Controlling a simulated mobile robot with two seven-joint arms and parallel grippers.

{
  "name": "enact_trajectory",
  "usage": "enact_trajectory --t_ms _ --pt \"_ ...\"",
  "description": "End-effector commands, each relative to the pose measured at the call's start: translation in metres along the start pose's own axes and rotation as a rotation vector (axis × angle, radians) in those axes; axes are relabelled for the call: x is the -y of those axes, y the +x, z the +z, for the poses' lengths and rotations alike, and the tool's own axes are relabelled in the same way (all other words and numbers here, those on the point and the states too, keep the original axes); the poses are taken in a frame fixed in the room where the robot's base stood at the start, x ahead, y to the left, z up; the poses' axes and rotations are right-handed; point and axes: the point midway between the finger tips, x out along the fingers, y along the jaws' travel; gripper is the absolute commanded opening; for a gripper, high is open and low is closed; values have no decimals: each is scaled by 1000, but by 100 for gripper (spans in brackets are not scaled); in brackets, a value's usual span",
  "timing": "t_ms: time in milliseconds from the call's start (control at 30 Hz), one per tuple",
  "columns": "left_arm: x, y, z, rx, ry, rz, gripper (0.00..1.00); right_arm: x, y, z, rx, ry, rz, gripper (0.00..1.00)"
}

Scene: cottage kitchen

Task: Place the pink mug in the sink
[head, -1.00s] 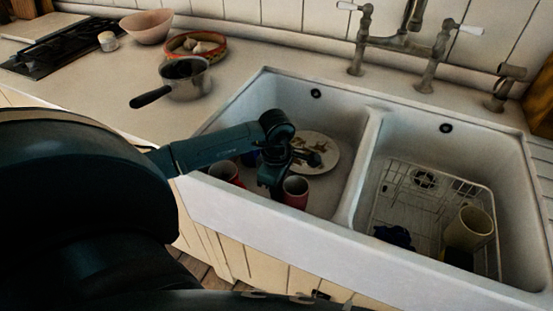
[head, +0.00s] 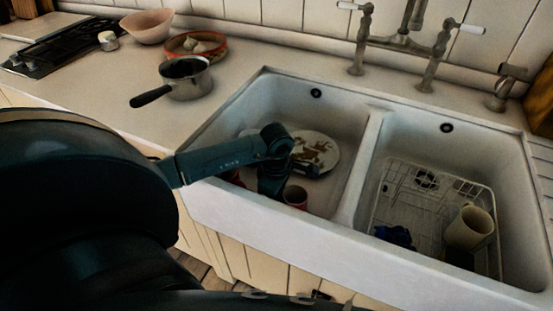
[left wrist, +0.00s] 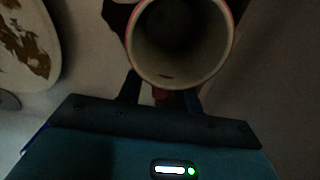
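The pink mug (head: 296,196) is low in the left sink basin (head: 335,185), near its front wall. In the left wrist view I look into the open mouth of the mug (left wrist: 180,40), with its pinkish rim. My left gripper (left wrist: 161,88) is right at the mug. Its two fingers show apart, with a small red part between them, and their tips are hidden behind the mug. I cannot tell whether they grip it or whether the mug rests on the basin floor. In the head view my left gripper (head: 285,180) reaches down into the basin. My right gripper is not in view.
A red item is mostly hidden behind my left arm. The right basin holds a wire rack (head: 400,180), a cream mug (head: 468,228) and a dark blue item (head: 393,236). A saucepan (head: 186,80) stands on the counter.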

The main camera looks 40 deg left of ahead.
Motion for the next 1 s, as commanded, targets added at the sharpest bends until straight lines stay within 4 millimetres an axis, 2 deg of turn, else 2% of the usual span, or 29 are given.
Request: enact_trajectory --t_ms 267,700,833,1000 --pt "-1 -11 0 0 1 3 35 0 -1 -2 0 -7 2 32" --pt "-1 -99 0 0 0 5 35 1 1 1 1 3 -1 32" --pt "-1 -115 0 1 1 3 35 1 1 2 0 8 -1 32" --pt "0 -123 0 0 -1 -1 35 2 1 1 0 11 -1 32"
